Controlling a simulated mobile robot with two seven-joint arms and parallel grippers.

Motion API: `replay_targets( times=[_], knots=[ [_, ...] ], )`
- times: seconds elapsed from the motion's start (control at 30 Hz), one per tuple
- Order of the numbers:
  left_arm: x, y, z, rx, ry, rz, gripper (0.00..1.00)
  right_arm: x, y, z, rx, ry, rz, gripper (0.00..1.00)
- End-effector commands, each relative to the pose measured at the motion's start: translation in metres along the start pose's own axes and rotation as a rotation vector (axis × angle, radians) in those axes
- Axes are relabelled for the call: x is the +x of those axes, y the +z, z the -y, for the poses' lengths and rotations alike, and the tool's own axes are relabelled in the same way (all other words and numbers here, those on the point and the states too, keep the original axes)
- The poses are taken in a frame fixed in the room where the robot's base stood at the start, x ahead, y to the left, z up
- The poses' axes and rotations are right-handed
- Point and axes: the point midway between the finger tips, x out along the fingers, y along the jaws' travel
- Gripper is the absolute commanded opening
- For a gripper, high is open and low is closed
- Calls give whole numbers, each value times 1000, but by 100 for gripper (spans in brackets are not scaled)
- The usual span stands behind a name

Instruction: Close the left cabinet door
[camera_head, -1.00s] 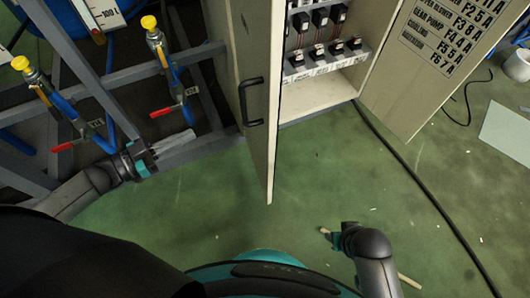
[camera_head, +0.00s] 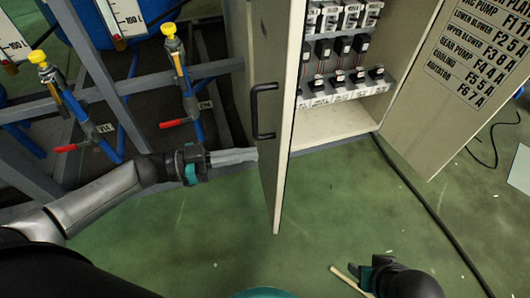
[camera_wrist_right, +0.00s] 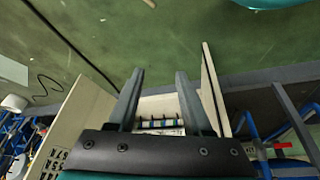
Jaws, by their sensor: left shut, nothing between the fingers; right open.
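The left cabinet door (camera_head: 268,60) stands open, swung out toward me, with a black handle (camera_head: 256,112) on its outer face. It also shows in the right wrist view (camera_wrist_right: 212,85). My left gripper (camera_head: 256,155) is shut and empty. Its fingertips are at the door's outer face, below the handle; I cannot tell whether they touch. My right gripper (camera_wrist_right: 161,74) is open and empty, its fingers apart in the right wrist view. In the head view it is low on the right, away from the door, its fingers hardly visible.
The cabinet (camera_head: 335,130) holds rows of breakers. Its right door (camera_head: 440,120), with a printed label, is also open. A metal frame with blue pipes and yellow-capped valves (camera_head: 172,30) is at left.

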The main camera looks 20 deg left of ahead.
Motion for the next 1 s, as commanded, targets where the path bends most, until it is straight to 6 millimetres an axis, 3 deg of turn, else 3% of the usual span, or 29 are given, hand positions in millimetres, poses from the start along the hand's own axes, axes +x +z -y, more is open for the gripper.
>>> replay_targets(
  times=[0.1,0.33,1.0],
  knots=[
    [20,1,0,2,1,-3,0,-10,-4,0,0,1,-19,50],
    [41,1,0,0,1,-2,0,-26,-9,-1,1,3,-41,50],
    [51,-1,-1,-1,-10,-2,0,-31,-11,-1,2,4,-44,50]
  ],
)
